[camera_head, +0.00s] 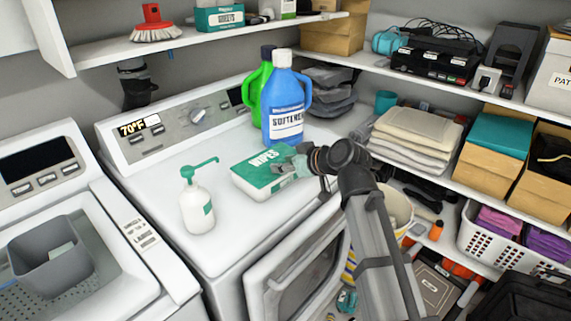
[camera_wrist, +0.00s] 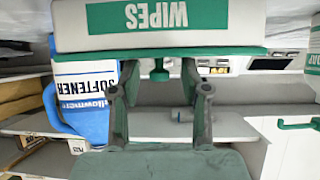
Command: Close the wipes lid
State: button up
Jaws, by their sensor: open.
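The wipes box (camera_head: 250,181), white and teal with WIPES lettering, sits on the white machine top. In the wrist view the box (camera_wrist: 262,22) fills the upper part, its lettering upside down and a green rim below it. I cannot tell clearly how far its lid stands open. My gripper (camera_head: 293,163) is at the right end of the box, close to it. In the wrist view my gripper (camera_wrist: 159,77) has its two fingers apart, with a small green knob (camera_wrist: 160,75) showing between them. Whether the fingertips touch the box is unclear.
A blue softener bottle (camera_head: 286,95) and a green bottle (camera_head: 256,88) stand behind the box. A white pump bottle (camera_head: 199,208) stands to its left. Folded linens (camera_head: 415,135) lie on the shelf to the right.

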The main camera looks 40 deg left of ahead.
jog(key=shift+d+r, duration=0.1)
jog(key=v, duration=1.1)
jog(key=shift+d+r, duration=0.2)
jog(key=shift+d, duration=0.1)
